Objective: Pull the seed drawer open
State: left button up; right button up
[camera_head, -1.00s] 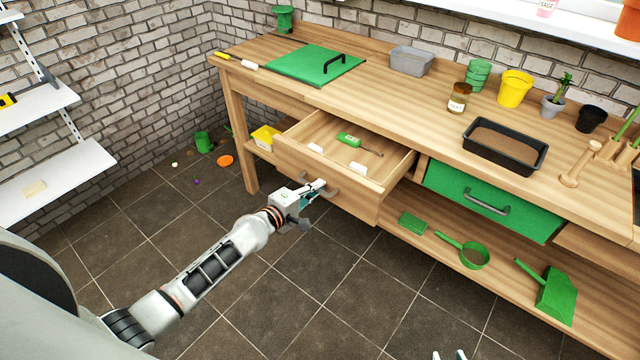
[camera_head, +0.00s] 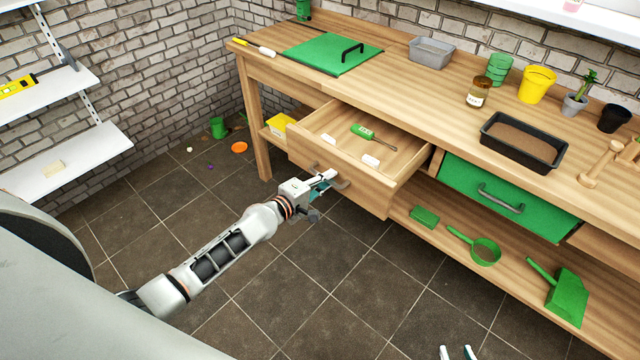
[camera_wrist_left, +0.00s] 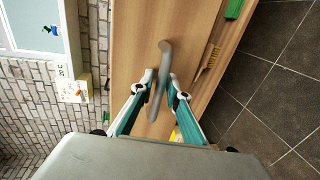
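The wooden drawer (camera_head: 340,175) under the bench's left part is pulled well out, its inside showing.
A green drawer (camera_head: 470,185) to the right is shut. A lower shelf holds a green sieve (camera_head: 486,250) and dustpan (camera_head: 566,296). A yellow box (camera_head: 280,125) sits left of the open drawer.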

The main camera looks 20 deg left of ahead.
pick_arm(q)
jog(key=v, duration=1.1)
jog(key=shift+s, duration=0.4)
jog(key=shift+a, duration=0.1)
jog(key=s+d+f+m+g+y, duration=0.1)
jog(key=s+d+f+m+g, duration=0.1)
jog(key=s+f+m, duration=0.4)
jog(key=s+d+f+m+g+y, duration=0.1)
jog(key=s+d+f+m, duration=0.3)
jog(key=s+m, duration=0.8)
notch_tip(320, 180, down, 2)
jog(key=s, duration=0.2)
jog(key=shift+s+d+f+g+y, duration=0.2)
jog(key=shift+s+d+g+y, duration=0.1)
jog(key=shift+s+d+g, duration=0.1)
